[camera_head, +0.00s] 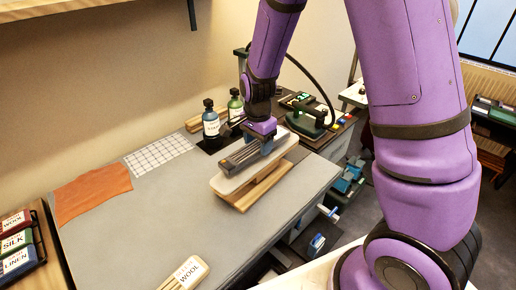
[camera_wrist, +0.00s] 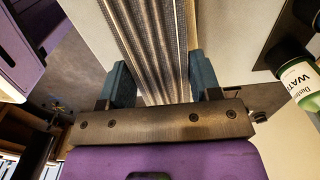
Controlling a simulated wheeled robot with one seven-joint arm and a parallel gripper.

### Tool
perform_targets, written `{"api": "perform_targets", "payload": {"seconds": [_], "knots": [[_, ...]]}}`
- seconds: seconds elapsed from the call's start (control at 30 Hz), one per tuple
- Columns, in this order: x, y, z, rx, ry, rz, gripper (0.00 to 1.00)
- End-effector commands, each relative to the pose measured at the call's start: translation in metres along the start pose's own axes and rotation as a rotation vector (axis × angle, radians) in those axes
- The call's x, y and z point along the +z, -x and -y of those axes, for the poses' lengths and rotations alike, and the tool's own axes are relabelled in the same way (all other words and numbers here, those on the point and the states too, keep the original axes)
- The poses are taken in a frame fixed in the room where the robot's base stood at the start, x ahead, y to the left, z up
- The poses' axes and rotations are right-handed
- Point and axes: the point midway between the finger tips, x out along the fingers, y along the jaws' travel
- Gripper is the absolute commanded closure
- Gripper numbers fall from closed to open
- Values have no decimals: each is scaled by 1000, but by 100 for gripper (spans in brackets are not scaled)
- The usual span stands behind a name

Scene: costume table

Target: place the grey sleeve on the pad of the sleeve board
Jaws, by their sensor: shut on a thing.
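The grey sleeve (camera_head: 250,152) is a long, ridged piece lying lengthwise along the pale pad of the sleeve board (camera_head: 223,186). The board's wooden base (camera_head: 258,186) stands on the grey table. My gripper (camera_head: 268,143) is above the board and shut on the sleeve near its right end. In the wrist view the grey sleeve (camera_wrist: 150,45) runs between the two blue-grey fingers of my gripper (camera_wrist: 160,85), with pale pad surface (camera_wrist: 92,30) on both sides. Whether the sleeve's underside touches the pad is hidden.
A gridded white cloth (camera_head: 158,156) and an orange cloth (camera_head: 92,190) lie at left. The grey tabletop (camera_head: 165,215) between is clear.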

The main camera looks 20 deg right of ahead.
Motion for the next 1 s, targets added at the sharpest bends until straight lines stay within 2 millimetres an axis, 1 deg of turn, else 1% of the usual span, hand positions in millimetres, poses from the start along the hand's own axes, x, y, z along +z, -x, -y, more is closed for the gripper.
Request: {"api": "perform_targets", "payload": {"seconds": [0.03,0.13,0.53,0.57,0.6,0.63,0.67,0.9,1.0], "knots": [[0,-9,-1,3,-2,1,67],[0,-20,0,1,-1,1,67],[0,-24,0,0,0,0,67],[0,-24,0,0,0,0,38],[0,-24,0,0,0,0,28],[0,-24,0,0,0,0,22],[0,-24,0,-1,0,0,17],[0,-24,0,-1,0,0,17],[0,-21,0,-2,-1,0,17]]}}
